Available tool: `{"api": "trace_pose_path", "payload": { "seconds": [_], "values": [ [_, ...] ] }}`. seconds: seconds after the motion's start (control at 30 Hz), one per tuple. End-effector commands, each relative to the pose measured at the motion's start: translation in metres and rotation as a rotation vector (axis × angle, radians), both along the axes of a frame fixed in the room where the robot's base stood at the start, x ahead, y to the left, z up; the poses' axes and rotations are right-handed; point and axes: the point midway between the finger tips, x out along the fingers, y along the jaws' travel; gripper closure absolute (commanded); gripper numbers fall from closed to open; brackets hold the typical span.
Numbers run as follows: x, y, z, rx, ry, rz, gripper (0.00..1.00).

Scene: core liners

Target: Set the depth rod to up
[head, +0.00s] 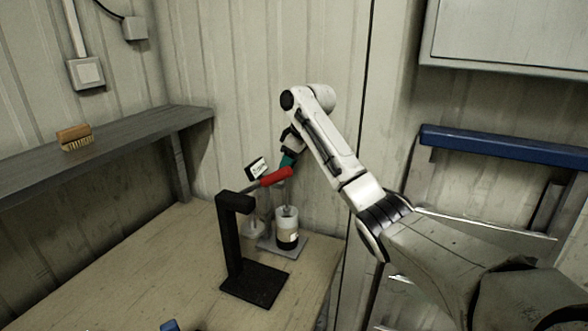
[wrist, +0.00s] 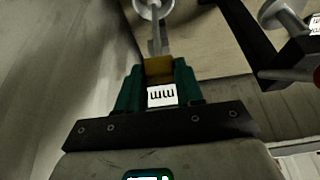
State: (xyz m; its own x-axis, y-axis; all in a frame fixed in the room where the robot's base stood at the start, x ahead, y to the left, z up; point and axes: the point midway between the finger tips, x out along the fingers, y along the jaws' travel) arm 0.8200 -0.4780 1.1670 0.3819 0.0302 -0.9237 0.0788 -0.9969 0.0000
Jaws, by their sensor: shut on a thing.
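The depth rod (wrist: 156,42) is a thin grey rod with a yellow-brown block at its near end and a white tag marked "mm". My gripper (wrist: 159,80) has green fingers shut on that block in the wrist view. The rod runs from the block toward a pale round opening (wrist: 153,9) at the top edge. In the head view my gripper (head: 288,160) is above a white and black liner cylinder (head: 288,232), partly behind a red handle (head: 277,177). How deep the rod sits in the liner cannot be told.
A black stand (head: 234,235) rises just in front of the liner, with the red handle and a white label (head: 257,168) near its top. A grey shelf (head: 110,150) with a brush (head: 75,137) runs along the left wall. The wooden bench (head: 150,265) is clear at left.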

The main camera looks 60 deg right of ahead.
Motion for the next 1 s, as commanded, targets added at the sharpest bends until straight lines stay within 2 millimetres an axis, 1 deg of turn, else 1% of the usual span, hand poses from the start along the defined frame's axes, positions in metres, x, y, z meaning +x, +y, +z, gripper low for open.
{"api": "trace_pose_path", "payload": {
  "seconds": [0.03, 0.13, 0.53, 0.57, 0.8, 1.0],
  "values": [
    [0.001, 0.0, 0.007, -0.002, -0.002, -0.001, 1.0],
    [0.001, 0.0, 0.012, -0.001, -0.003, 0.0, 1.0],
    [0.001, -0.001, 0.017, -0.004, -0.005, -0.002, 1.0],
    [0.001, -0.001, 0.017, -0.005, -0.005, -0.002, 0.61],
    [0.0, 0.0, 0.015, -0.003, -0.002, -0.001, 0.38],
    [0.0, 0.0, 0.014, -0.001, -0.001, 0.0, 0.38]
  ]
}}
